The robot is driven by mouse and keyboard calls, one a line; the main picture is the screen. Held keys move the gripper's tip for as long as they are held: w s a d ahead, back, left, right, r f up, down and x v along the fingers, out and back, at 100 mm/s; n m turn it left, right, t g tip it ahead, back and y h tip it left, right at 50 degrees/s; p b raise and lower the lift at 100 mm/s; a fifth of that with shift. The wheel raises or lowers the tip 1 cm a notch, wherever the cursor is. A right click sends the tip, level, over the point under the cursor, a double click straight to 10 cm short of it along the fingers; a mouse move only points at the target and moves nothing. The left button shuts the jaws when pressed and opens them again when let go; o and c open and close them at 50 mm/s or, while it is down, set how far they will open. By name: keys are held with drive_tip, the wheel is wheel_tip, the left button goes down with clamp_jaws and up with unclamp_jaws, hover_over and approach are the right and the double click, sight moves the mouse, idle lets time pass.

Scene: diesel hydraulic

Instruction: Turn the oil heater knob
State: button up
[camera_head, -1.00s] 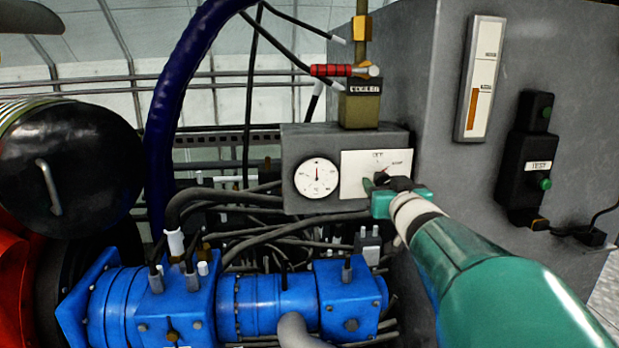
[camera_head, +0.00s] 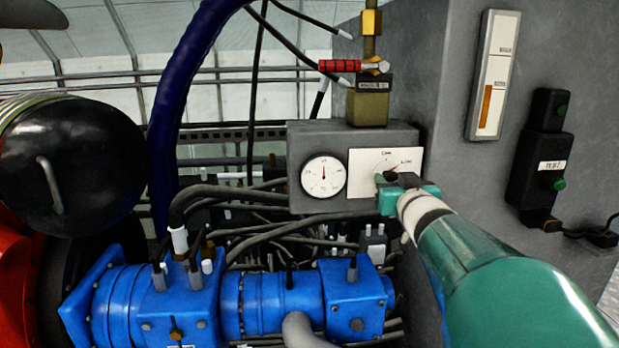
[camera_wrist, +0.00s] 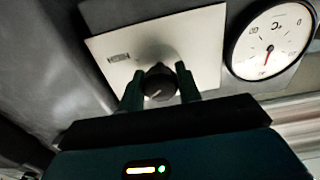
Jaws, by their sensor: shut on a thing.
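The oil heater knob (camera_wrist: 158,83) is small, round and black, with a light pointer mark, on a white plate (camera_wrist: 110,52). In the wrist view my gripper (camera_wrist: 158,88) has one green finger on each side of the knob and is shut on it. In the head view the white plate (camera_head: 365,165) sits on a grey box (camera_head: 310,140), right of a dial gauge. My gripper (camera_head: 388,181) covers most of the knob there. A small red and dark pointer (camera_head: 391,168) shows above the fingers.
The round gauge (camera_head: 323,177) also shows in the wrist view (camera_wrist: 270,40). A brass block (camera_head: 368,105) with a red-handled lever (camera_head: 340,66) stands on the box. Blue pump housings (camera_head: 270,305) and hoses lie below. A grey cabinet (camera_head: 450,150) with a black switch box (camera_head: 540,165) is at right.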

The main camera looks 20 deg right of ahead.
drive_tip(key=shift+n, duration=0.4)
drive_tip(key=n, duration=0.5)
drive_tip(key=shift+w, duration=0.1)
drive_tip(key=n, duration=0.6)
drive_tip(key=shift+d, duration=0.1)
idle(0.5)
drive_tip(key=o, duration=1)
drive_tip(key=v, duration=1.4)
